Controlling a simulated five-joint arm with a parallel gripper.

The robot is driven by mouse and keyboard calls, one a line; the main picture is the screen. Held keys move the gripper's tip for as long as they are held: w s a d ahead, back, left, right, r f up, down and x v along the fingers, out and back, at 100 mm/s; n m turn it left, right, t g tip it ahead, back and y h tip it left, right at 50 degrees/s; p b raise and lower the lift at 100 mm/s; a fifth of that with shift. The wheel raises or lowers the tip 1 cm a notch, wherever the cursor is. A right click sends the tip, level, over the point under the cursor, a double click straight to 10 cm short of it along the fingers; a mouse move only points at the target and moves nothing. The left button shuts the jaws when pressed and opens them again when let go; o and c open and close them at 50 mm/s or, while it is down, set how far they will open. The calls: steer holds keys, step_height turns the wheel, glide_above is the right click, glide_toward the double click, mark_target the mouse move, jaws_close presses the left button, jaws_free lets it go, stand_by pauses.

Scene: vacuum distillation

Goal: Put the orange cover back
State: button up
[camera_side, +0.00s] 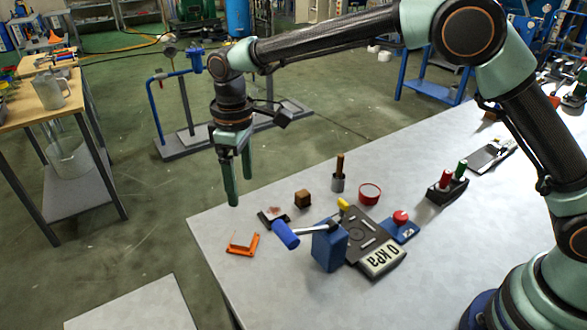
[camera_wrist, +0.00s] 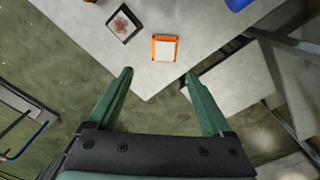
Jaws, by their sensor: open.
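The orange cover (camera_side: 242,244) lies on the grey table near its left corner, an orange frame around a pale middle. In the wrist view the orange cover (camera_wrist: 154,48) is near the table corner, ahead of and between my fingertips. My gripper (camera_side: 239,190) is open and empty, up in the air beyond the table's far left edge. It also shows in the wrist view (camera_wrist: 158,73) with its two green fingers spread. A small dark tray with a reddish stain (camera_side: 272,215) is beside the cover; it also shows in the wrist view (camera_wrist: 124,23).
A blue box with a blue-handled lever (camera_side: 330,248) stands right of the cover, by a plate marked "0 kPa" (camera_side: 382,260). A brown block (camera_side: 302,198), a red-rimmed dish (camera_side: 370,194) and a red knob on a blue base (camera_side: 401,218) are near. The table's front left is clear.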

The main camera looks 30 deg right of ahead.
steer(key=s+d+r+m+t, duration=0.1)
steer(key=s+d+r+m, duration=0.15)
steer(key=d+r, duration=0.4)
steer(key=s+d+r+m+t, duration=0.2)
steer(key=s+d+r, duration=0.25)
steer(key=d, duration=0.35)
steer(key=s+d+m+t, duration=0.2)
steer(key=s+d+m, duration=0.2)
steer(key=s+d, duration=0.6)
steer(key=shift+s+d+f, duration=0.35)
steer(key=shift+s, duration=0.05)
